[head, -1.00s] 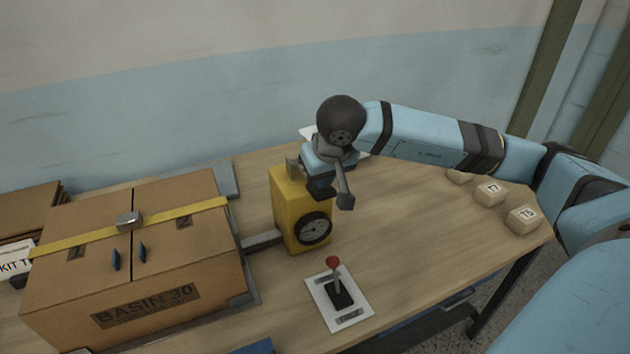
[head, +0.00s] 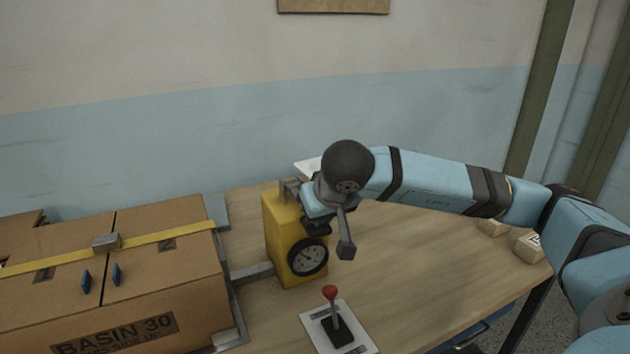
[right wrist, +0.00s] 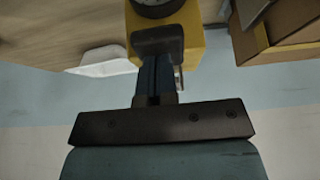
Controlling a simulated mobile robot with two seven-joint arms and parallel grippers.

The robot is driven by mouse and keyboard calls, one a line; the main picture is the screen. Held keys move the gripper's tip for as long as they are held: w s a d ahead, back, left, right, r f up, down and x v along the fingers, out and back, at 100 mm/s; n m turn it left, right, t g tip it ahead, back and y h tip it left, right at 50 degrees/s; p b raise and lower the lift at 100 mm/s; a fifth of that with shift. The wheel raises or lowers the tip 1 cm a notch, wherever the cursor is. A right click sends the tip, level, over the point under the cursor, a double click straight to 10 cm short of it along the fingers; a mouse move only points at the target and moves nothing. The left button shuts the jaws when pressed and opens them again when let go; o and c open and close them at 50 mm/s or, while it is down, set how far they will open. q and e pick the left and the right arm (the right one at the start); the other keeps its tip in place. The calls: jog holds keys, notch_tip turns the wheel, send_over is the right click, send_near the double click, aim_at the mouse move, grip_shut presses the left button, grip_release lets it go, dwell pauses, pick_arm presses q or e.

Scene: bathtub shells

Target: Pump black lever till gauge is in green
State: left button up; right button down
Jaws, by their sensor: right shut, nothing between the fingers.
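The yellow pump box (head: 282,235) stands on the wooden table, with a round black-rimmed gauge (head: 307,257) on its front. The gauge's needle and any green zone are too small to read. A dark lever (head: 346,240) with a blocky end sticks out at the pump's right, angled downward. My right gripper (head: 317,227) is shut and empty, just above the gauge and beside the lever; contact cannot be told. In the right wrist view the shut fingers (right wrist: 156,60) are in front of the pump box (right wrist: 192,45), with the gauge (right wrist: 155,6) cut off at the top. My left gripper is out of view.
A red-knobbed stick (head: 331,305) stands on a white plate in front of the pump. A strapped cardboard box (head: 150,290) labelled BASIN 30 fills the left. Small blocks (head: 530,243) lie at the right table edge. The table right of the pump is mostly clear.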

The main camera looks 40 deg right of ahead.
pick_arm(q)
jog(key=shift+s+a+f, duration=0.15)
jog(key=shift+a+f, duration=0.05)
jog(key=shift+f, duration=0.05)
pick_arm(e)
jog(key=shift+f, duration=0.15)
jog(key=r, duration=0.1)
jog(key=r+p, duration=0.1)
jog(key=r, duration=0.1)
jog(key=r+p, duration=0.1)
jog(key=shift+s+r, duration=0.3)
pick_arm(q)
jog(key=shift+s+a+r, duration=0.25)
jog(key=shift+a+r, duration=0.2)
pick_arm(e)
jog(key=v, duration=0.9)
jog(key=shift+s+a, duration=0.3)
jog(key=shift+s, duration=0.3)
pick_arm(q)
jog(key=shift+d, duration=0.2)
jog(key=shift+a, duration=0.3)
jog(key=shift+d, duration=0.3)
